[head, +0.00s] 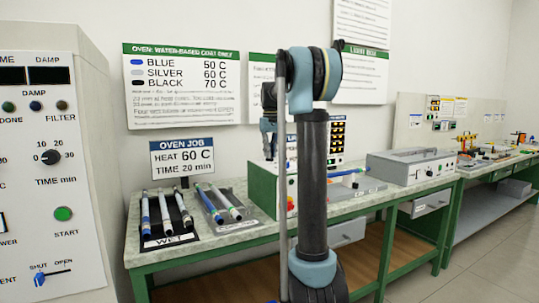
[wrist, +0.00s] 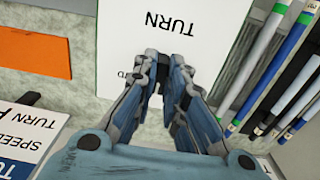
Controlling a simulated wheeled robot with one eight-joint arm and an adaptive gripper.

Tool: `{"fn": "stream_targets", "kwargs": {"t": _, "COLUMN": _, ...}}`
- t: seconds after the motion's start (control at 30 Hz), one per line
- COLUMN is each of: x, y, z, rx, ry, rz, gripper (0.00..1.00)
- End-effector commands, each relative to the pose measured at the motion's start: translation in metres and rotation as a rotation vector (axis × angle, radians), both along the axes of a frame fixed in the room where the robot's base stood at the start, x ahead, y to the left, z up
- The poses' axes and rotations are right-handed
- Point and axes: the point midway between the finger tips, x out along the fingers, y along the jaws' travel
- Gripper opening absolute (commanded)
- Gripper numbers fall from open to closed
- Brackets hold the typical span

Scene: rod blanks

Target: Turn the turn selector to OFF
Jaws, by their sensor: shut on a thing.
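The white panel (wrist: 215,48) with the word TURN, upside down, lies under my gripper (wrist: 166,66) in the wrist view. The fingers are close together over the panel, beside a smaller, partly covered label (wrist: 128,74). The turn selector is hidden between and under the fingers, and its pointer and setting cannot be read. In the head view my gripper (head: 270,152) points down just above the green-sided box (head: 264,188) on the bench. My arm hides part of that box.
Rods (wrist: 283,68) lie to the right in the wrist view. An orange plate (wrist: 35,53) and a SPEED/TURN card (wrist: 30,138) lie to the left. The bench (head: 190,251) also holds a WET tray (head: 168,241) and a grey box (head: 412,166). An oven panel (head: 45,180) stands at left.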

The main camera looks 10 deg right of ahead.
Motion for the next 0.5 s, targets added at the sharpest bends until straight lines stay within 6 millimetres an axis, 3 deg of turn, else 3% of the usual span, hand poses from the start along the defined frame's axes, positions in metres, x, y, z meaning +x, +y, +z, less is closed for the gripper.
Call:
{"fn": "stream_targets", "kwargs": {"t": 0.03, "x": 0.0005, "y": -0.0003, "z": 0.0004, "rx": -0.001, "ry": -0.001, "rz": 0.000, "gripper": 0.16}}
{"fn": "stream_targets", "kwargs": {"t": 0.1, "x": 0.0004, "y": -0.0003, "z": 0.0004, "rx": -0.001, "ry": -0.001, "rz": -0.001, "gripper": 0.32}}
{"fn": "stream_targets", "kwargs": {"t": 0.5, "x": 0.0003, "y": -0.0001, "z": 0.0027, "rx": 0.000, "ry": -0.001, "rz": -0.001, "gripper": 0.32}}
